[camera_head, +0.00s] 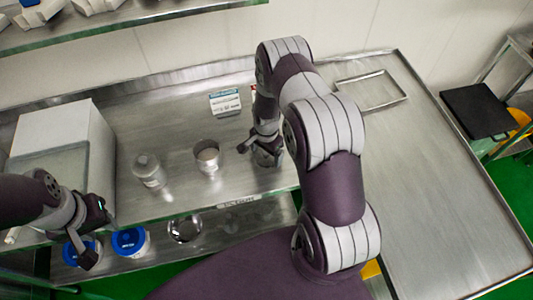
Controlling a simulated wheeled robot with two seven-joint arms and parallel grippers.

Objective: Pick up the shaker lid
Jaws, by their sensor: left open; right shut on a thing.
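My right gripper (259,149) is low over the steel table, right of an open metal cup (207,158). It is shut on a small grey thing, mostly hidden by the fingers and arm; I cannot tell for sure whether this is the shaker lid. The cup stands upright with its top uncovered and something pale inside. A grey bottle-like container (148,171) with a rounded top stands left of the cup. My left gripper (93,232) is open and empty at the left, above the front edge of the table. No separate lid shows clearly.
A white box (64,128) stands at the left. A small labelled box (225,103) lies behind the cup. Blue-lidded tubs (129,242) and a round glass-like vessel (184,229) sit on a lower shelf. An empty shallow tray (371,91) lies at the back right. The right tabletop is clear.

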